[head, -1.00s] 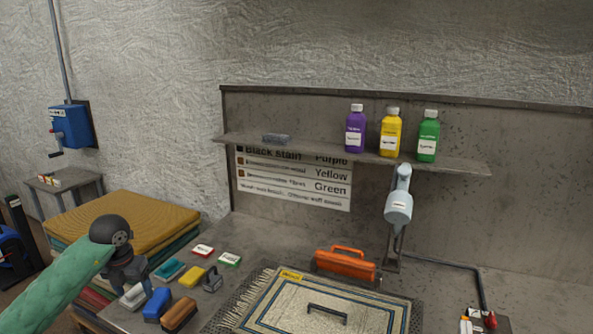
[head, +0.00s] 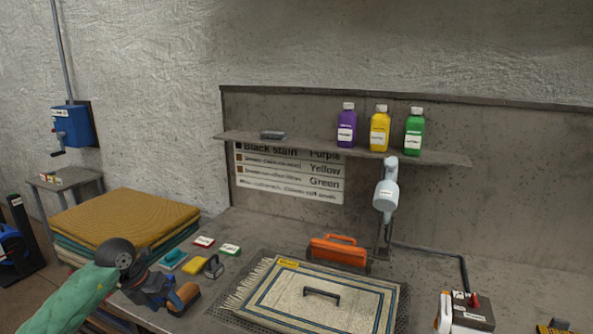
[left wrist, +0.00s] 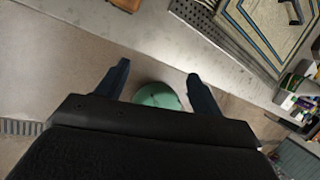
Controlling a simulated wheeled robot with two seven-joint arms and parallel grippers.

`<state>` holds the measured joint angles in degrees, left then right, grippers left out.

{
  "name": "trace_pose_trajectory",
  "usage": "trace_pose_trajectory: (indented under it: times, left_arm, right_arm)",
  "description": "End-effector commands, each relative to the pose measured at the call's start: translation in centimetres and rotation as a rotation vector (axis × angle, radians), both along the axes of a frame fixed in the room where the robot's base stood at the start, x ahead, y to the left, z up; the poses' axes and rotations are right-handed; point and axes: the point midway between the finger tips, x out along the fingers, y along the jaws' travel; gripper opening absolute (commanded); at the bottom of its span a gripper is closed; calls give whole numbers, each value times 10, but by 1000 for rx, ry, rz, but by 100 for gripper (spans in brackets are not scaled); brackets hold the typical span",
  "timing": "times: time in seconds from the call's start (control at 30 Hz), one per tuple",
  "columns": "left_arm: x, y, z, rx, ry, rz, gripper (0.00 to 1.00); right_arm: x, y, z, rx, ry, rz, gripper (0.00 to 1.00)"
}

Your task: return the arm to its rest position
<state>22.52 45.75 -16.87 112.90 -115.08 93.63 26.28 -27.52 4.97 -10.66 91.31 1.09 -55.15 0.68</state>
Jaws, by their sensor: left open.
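My left gripper (head: 150,289) is at the lower left of the head view, at the end of the green arm. It appears in front of the left end of the bench, by the brushes. In the left wrist view its two dark fingers (left wrist: 158,88) stand wide apart with nothing held between them. A rounded green shape shows beyond the fingers; I cannot tell its distance. A brown brush (head: 183,299) shows just right of the gripper, and the arm and gripper hide some of the items there. My right gripper is out of view.
A rug (head: 268,310) with a handled plate lies on the bench. Purple (head: 347,127), yellow (head: 380,130) and green (head: 414,133) bottles stand on the shelf. Folded cloths (head: 120,222) are stacked at left. A white-and-red box (head: 466,313) is at right.

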Motion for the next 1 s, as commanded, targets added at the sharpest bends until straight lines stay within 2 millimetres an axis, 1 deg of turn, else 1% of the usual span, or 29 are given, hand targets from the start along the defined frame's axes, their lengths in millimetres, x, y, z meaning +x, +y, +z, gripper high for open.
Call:
trace_pose_trajectory:
  times: [0.03, 0.07, 0.17, 0.27, 0.3, 0.4, 0.5, 0.53, 0.63, 0.73, 0.8, 0.87, 0.93, 1.0]
  left_arm:
    - [-2, -15, -3, -51, -14, -15, 67]
    - [-3, -23, -4, -84, -24, -24, 67]
    - [-9, -57, -6, -217, -65, -53, 67]
    - [-18, -100, -3, -400, -113, -72, 67]
    - [-22, -117, 1, -482, -136, -75, 67]
    - [-33, -153, 15, -694, -186, -59, 67]
    - [-43, -180, 34, -901, -233, -13, 67]
    - [-45, -186, 40, -962, -247, 7, 67]
    - [-53, -198, 59, -1157, -284, 93, 67]
    - [-58, -201, 76, -1338, -316, 207, 67]
    - [-60, -197, 85, -1457, -331, 307, 67]
    - [-61, -190, 90, -1549, -343, 403, 67]
    - [-63, -180, 92, -1647, -349, 527, 67]
    - [-64, -168, 89, -1731, -351, 664, 67]
  right_arm:
    - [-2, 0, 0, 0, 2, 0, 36]
    - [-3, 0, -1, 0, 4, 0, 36]
    - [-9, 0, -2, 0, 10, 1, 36]
    - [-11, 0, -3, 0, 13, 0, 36]
    - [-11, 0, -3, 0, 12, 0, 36]
    - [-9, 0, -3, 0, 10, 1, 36]
    - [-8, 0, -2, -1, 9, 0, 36]
    - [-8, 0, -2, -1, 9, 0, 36]
    - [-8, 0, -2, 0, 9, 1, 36]
    - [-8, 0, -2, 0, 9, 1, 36]
    - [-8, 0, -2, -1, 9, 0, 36]
    - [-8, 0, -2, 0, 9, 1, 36]
    - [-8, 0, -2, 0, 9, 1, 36]
    - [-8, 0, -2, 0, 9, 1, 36]
